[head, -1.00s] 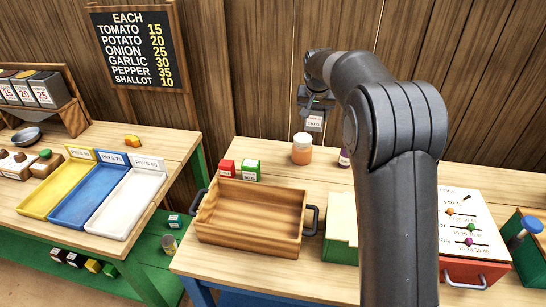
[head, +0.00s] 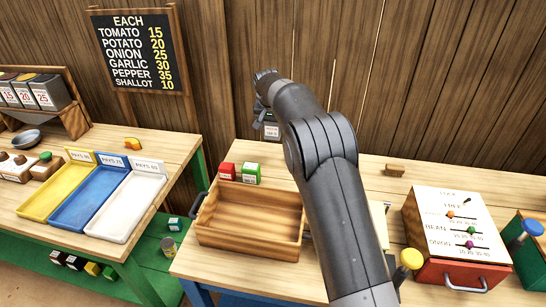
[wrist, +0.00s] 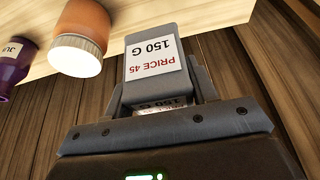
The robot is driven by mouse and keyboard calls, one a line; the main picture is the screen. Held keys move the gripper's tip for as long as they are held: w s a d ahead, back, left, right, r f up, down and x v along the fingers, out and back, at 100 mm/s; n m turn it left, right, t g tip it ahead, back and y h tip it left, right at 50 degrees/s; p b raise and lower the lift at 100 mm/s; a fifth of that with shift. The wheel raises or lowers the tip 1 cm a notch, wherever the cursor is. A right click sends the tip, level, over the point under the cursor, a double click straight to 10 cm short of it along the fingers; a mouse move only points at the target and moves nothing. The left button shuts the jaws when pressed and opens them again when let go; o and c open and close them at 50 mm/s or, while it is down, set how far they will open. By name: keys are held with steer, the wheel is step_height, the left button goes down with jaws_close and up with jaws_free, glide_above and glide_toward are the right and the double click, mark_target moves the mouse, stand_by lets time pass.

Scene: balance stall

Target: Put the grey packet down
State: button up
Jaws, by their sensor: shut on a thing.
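The grey packet (wrist: 136,44) has a white label reading "PRICE 45" and "150 G" in the wrist view. My gripper (wrist: 160,88) is shut on it, with a finger on each side. In the head view the grey packet (head: 271,131) hangs below my gripper (head: 266,112), in front of the plank wall. It appears held up above the back of the middle table (head: 345,176), beyond the red and green boxes.
A red box (head: 227,171) and a green box (head: 251,173) stand behind the empty wooden tray (head: 245,243). An orange jar (wrist: 84,22) and a purple bottle (wrist: 10,72) show in the wrist view. A small wooden block (head: 395,170) lies at the back right.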

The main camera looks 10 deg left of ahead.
step_height(320, 180, down, 10)
steer(key=shift+r, duration=0.1)
stand_by(0.4)
steer(key=o, duration=1)
steer(key=shift+f, duration=0.2)
steer(key=shift+o, duration=0.2)
steer(key=shift+r, duration=0.1)
